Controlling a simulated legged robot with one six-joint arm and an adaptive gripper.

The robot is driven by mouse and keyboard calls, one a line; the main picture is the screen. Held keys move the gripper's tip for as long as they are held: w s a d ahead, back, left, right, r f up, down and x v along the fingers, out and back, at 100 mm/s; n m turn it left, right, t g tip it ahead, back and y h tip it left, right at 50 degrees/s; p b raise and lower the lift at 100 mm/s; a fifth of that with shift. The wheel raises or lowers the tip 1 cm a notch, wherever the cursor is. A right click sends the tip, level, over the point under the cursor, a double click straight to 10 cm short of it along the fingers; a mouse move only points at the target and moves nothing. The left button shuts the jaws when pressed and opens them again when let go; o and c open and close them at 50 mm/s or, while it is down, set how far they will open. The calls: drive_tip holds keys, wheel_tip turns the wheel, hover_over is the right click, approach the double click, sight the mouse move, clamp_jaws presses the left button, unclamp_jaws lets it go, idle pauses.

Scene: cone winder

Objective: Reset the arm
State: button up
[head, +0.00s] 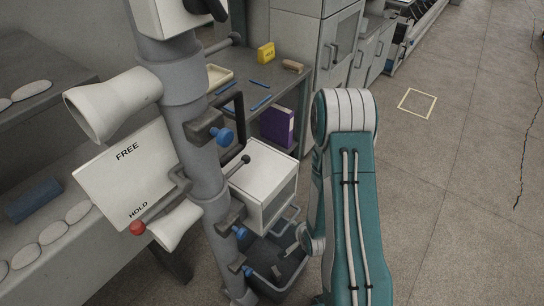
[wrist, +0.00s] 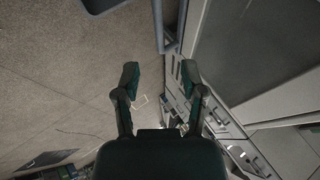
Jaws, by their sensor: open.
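My arm shows in the head view as teal and grey links, folded upright at the lower right of the middle, right of the winder's grey post (head: 195,120). My gripper (wrist: 158,76) shows in the wrist view with its two dark green-tipped fingers spread apart and nothing between them. In the head view I cannot make out the gripper's fingers. A lever with a red knob (head: 137,228) is on the post, in front of a white board (head: 125,175) marked FREE at the top and HOLD at the bottom. The knob is by the HOLD end.
A white box (head: 262,185) stands close left of my arm. Blue knobs (head: 224,136) and white cones (head: 115,103) stick out from the post.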

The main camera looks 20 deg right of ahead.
wheel_tip(320, 180, up, 24)
drive_tip(key=w+a+n+g, duration=0.1)
drive_tip(key=w+a+n, duration=0.15)
drive_tip(key=n, duration=0.35)
drive_tip(key=s+a+r+n, duration=0.2)
drive_tip(key=s+r+n, duration=0.1)
drive_tip(key=s+r, duration=0.5)
drive_tip(key=s+a+r+n+g, duration=0.1)
drive_tip(key=s+a+r+n, duration=0.2)
drive_tip(key=s+r, duration=0.5)
drive_tip(key=shift+s+a, duration=0.2)
drive_tip(key=shift+s, duration=0.4)
